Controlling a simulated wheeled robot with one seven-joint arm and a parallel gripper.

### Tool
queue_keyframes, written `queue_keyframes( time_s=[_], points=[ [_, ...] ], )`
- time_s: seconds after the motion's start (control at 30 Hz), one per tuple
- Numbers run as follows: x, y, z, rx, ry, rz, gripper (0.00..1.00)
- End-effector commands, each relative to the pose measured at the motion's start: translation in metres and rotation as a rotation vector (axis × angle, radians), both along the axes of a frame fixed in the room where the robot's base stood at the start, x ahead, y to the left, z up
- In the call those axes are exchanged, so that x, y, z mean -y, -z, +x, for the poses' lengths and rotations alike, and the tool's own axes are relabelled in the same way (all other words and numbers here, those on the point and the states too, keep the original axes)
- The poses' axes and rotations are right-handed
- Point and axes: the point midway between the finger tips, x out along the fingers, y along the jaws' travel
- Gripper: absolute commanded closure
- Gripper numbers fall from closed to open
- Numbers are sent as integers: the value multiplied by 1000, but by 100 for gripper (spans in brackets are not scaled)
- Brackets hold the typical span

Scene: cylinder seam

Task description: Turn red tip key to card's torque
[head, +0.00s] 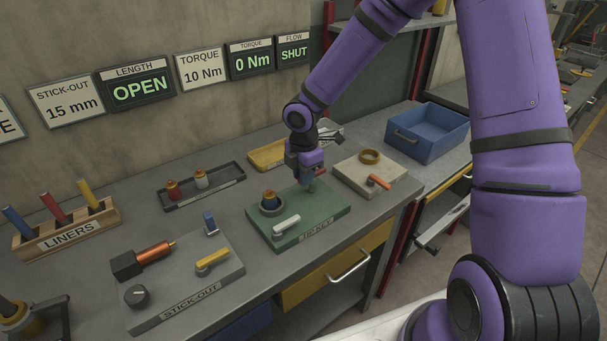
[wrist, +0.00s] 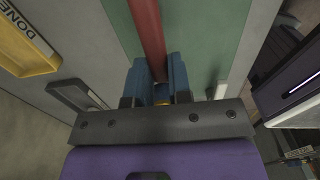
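My gripper (head: 309,186) is low over the right end of the green TIP KEY board (head: 327,213). In the wrist view, the red tip key (wrist: 147,28) is a long red bar running between my blue fingers (wrist: 160,80). The fingers look closed against both its sides, with no clear gap. In the head view my gripper mostly hides it. A torque card (head: 201,69) reads 10 Nm. The torque display (head: 250,61) reads 0 Nm.
A yellow tray (head: 262,158) is behind the board. A pale block (head: 358,188) with a ring and orange handle is to its right. A grey STICK-OUT board (head: 190,296) lies left. A blue bin (head: 428,134) stands at the right. The flow display (head: 294,52) reads SHUT.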

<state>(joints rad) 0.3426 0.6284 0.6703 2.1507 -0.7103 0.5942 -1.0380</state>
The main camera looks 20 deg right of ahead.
Motion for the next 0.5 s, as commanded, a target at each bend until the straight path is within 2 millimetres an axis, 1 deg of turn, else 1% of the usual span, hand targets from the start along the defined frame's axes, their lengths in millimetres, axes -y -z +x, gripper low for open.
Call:
queue_keyframes(
  time_s=[0.27,0.5],
  points=[
    [-1,0,1,1,21,0,100],
    [-2,-1,4,3,130,-1,100]
  ],
)
